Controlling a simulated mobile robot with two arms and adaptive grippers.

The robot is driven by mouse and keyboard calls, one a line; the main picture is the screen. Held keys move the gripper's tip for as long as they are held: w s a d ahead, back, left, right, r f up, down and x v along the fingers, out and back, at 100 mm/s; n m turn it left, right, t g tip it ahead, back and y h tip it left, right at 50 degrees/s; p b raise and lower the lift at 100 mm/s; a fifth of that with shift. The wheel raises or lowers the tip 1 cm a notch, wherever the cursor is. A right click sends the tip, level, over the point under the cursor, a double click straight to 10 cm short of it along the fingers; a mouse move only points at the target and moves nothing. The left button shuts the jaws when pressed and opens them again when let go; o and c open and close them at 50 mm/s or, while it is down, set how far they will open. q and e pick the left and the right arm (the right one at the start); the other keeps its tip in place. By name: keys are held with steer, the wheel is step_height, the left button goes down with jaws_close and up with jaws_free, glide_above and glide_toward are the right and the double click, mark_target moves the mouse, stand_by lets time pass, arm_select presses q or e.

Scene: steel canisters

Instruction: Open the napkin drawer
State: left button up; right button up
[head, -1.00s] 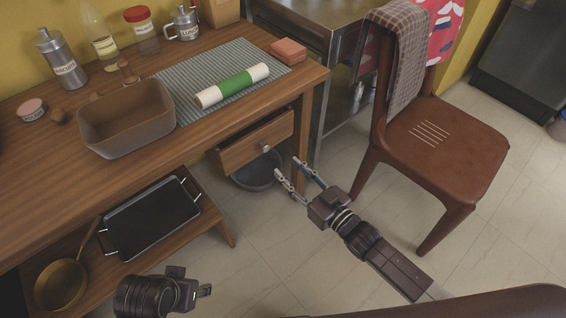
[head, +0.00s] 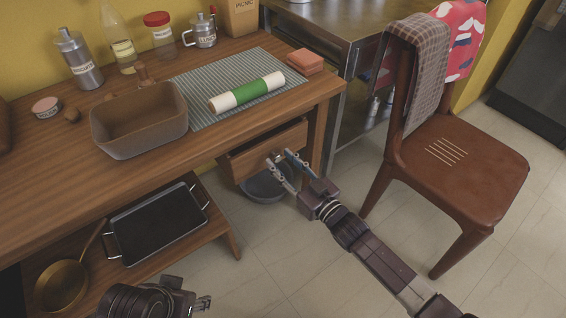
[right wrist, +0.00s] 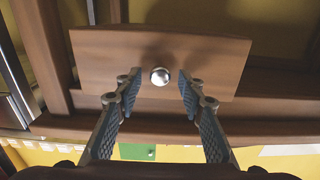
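The wooden drawer (head: 250,161) under the table's right end stands slightly out of its frame, its inside dark. Its front fills the upper middle of the right wrist view (right wrist: 110,65), with a round silver knob (right wrist: 160,76) at the centre. My right gripper (head: 281,157) is open at the drawer front. In the right wrist view its two blue-padded fingers (right wrist: 157,80) stand on either side of the knob, with gaps on both sides. My left gripper (head: 201,303) is low at the bottom edge of the head view, away from the drawer; its opening is unclear.
The tabletop (head: 50,170) holds a brown bin (head: 140,135), a green-and-white roll (head: 246,91) on a striped mat, and canisters. A dark bowl (head: 266,188) shows below the drawer. A chair (head: 460,180) stands at the right; a tray (head: 158,225) lies on the lower shelf.

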steer(key=shift+c, duration=0.4)
jaws_close()
